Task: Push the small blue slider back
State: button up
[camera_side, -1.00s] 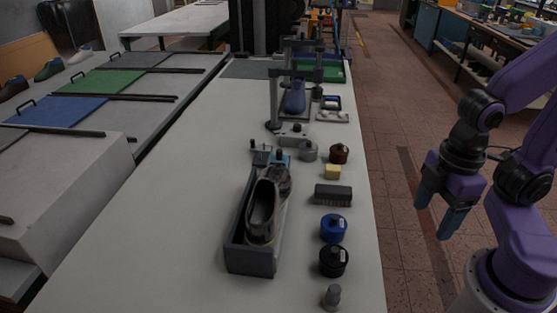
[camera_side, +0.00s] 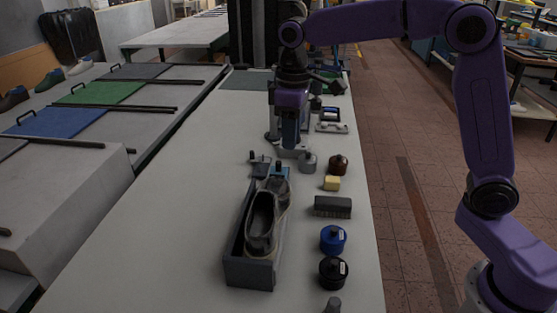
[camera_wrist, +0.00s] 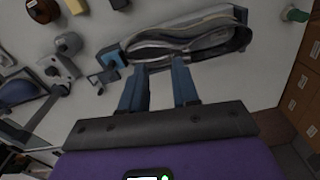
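The small blue slider (camera_side: 279,169) is at the far end of the dark grey tray (camera_side: 249,273) that holds a grey shoe (camera_side: 261,225). In the wrist view the blue slider (camera_wrist: 109,56) is at the left end of the shoe (camera_wrist: 190,42), beside a small dark bracket. My gripper (camera_side: 290,145) points down over the table, beyond the slider in the side view. In the wrist view my gripper (camera_wrist: 158,64) shows two blue fingers apart with nothing between them. Its tips appear over the near edge of the tray and shoe; their height is unclear.
Right of the tray stand a brown jar (camera_side: 338,165), a yellow block (camera_side: 332,183), a dark brush (camera_side: 333,207), a blue tin (camera_side: 333,239) and a black tin (camera_side: 333,273). A grey clamp-like fixture (camera_side: 308,161) stands near my gripper. The table left of the tray is clear.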

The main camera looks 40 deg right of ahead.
jog(key=w+d+m, duration=0.2)
jog(key=w+d, duration=0.1)
jog(key=w, duration=0.6)
send_over(278, 162)
jog(key=shift+m, duration=0.4)
notch_tip(278, 162, down, 18)
jog(key=shift+r, duration=0.2)
